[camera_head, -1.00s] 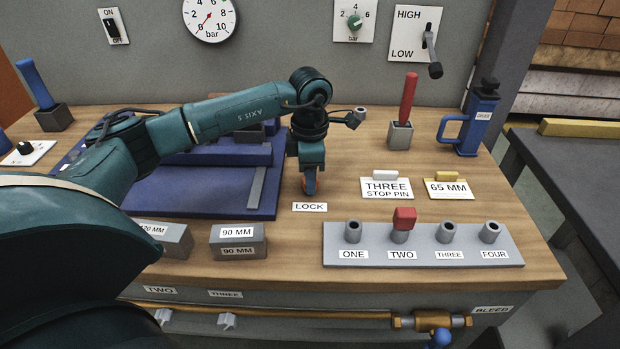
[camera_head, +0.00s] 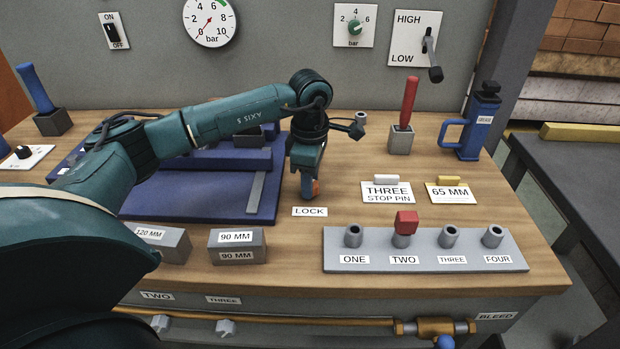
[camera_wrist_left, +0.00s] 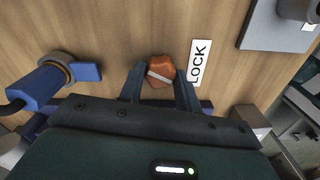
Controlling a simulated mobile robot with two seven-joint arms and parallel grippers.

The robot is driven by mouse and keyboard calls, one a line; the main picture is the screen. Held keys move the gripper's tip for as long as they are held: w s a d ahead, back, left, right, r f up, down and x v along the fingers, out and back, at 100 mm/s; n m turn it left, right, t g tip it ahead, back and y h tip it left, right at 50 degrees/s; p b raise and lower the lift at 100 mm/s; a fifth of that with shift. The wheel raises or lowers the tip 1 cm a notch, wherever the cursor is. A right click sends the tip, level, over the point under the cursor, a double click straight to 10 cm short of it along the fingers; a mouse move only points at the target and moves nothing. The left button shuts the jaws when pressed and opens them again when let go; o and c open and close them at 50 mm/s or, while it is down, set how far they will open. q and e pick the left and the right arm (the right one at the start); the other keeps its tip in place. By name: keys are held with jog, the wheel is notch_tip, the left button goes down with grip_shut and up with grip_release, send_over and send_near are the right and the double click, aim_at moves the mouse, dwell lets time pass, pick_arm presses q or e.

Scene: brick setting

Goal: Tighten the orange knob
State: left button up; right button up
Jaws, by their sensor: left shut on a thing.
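The orange knob (camera_wrist_left: 160,71) stands on the wooden bench top beside the LOCK label (camera_wrist_left: 198,62). In the wrist view it has a pale bar across its top and sits between the two fingers of my left gripper (camera_wrist_left: 160,88), which is shut on it. In the head view my left gripper (camera_head: 309,186) points down over the knob, just behind the LOCK label (camera_head: 310,211), and hides most of it; a little orange (camera_head: 316,188) shows. My right gripper is not in view.
A blue fixture (camera_head: 190,190) lies left of the gripper. A grey pin block (camera_head: 430,262) with a red-headed pin (camera_head: 405,222) is at front right. Grey 90 MM (camera_head: 237,246) and 120 MM blocks stand at front left. Bench around the stop pin card (camera_head: 388,192) is mostly clear.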

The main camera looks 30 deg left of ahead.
pick_arm(q)
jog(key=shift+r, duration=0.1)
jog(key=o, duration=1)
jog(key=shift+c, duration=0.2)
notch_tip(320, 180, up, 13)
